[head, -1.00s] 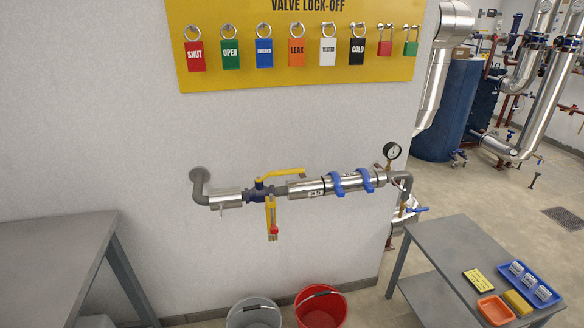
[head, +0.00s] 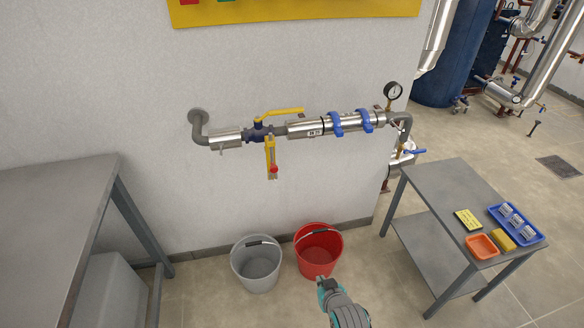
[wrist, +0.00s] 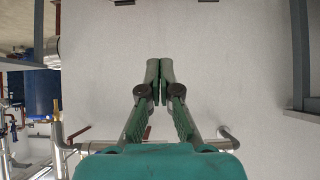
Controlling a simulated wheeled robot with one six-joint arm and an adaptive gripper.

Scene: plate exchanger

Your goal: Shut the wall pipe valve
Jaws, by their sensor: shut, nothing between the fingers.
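The wall pipe (head: 222,138) runs along the white wall, with a blue valve body (head: 259,132) in its left part. Its yellow lever (head: 284,112) points right, roughly along the pipe. A yellow piece with a red knob (head: 271,158) hangs below the valve. My gripper (head: 327,286) is low in the head view, in front of and below the pipe and apart from it. In the wrist view my gripper (wrist: 160,70) has its fingers together and empty, with pale wall beyond. Part of a pipe shows behind it; the yellow lever is not clear there.
A grey bucket (head: 257,264) and a red bucket (head: 318,251) stand on the floor below the pipe. A grey bench (head: 55,200) is at left. A grey table (head: 445,190) with trays is at right. A gauge (head: 393,91) and blue clamps (head: 336,122) are on the pipe's right part.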

